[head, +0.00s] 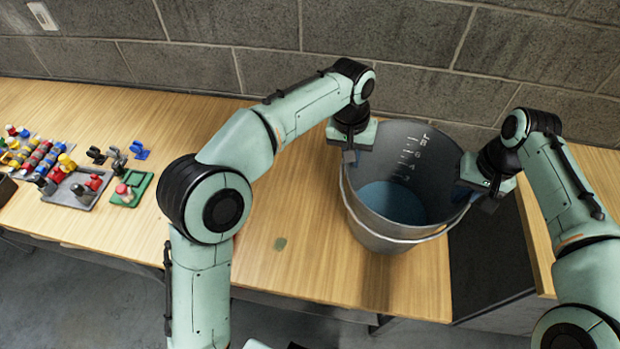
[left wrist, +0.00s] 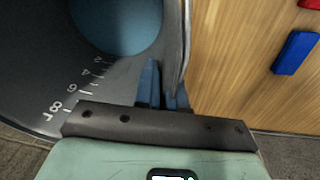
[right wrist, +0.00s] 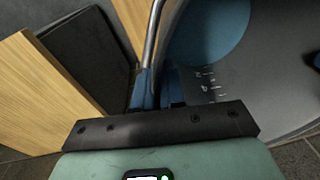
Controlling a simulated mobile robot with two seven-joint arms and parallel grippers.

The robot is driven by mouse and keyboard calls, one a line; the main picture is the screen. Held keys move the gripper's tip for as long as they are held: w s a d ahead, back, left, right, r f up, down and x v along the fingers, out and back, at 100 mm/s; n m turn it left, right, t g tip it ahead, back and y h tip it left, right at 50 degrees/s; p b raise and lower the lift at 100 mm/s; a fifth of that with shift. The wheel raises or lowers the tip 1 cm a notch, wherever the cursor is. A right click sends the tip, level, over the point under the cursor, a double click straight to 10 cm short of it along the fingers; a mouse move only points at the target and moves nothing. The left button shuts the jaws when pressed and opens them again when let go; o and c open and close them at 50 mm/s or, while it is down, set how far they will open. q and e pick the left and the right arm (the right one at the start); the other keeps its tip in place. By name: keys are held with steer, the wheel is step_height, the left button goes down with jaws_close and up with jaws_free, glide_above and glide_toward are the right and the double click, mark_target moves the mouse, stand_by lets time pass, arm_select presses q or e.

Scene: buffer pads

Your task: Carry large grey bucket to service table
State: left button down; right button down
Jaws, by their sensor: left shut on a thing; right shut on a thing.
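The large grey bucket (head: 365,215) is upright at the right end of the wooden table (head: 300,265), with a blue round area inside its bottom and white scale marks on its inner wall. I cannot tell whether its base touches the table. My left gripper (head: 349,156) is shut on the left side of its rim; blue fingertips (left wrist: 163,88) pinch the wall in the left wrist view. My right gripper (head: 488,203) is shut on the right side of the rim, and the wall (right wrist: 225,90) runs between its fingers in the right wrist view. The bucket's underside is hidden.
A grey tray (head: 72,200) with coloured parts, a green holder (head: 131,189) and a blue clip (head: 140,150) lie on the left of the table. A dark panel (head: 487,255) sits right of the bucket, before another wooden top (head: 535,235). A block wall (head: 400,35) stands behind.

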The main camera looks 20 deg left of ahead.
arm_select(q)
steer(key=shift+s+a+r, duration=0.1)
steer(key=shift+r, duration=0.05)
arm_select(e)
steer(key=shift+s+r, duration=0.1)
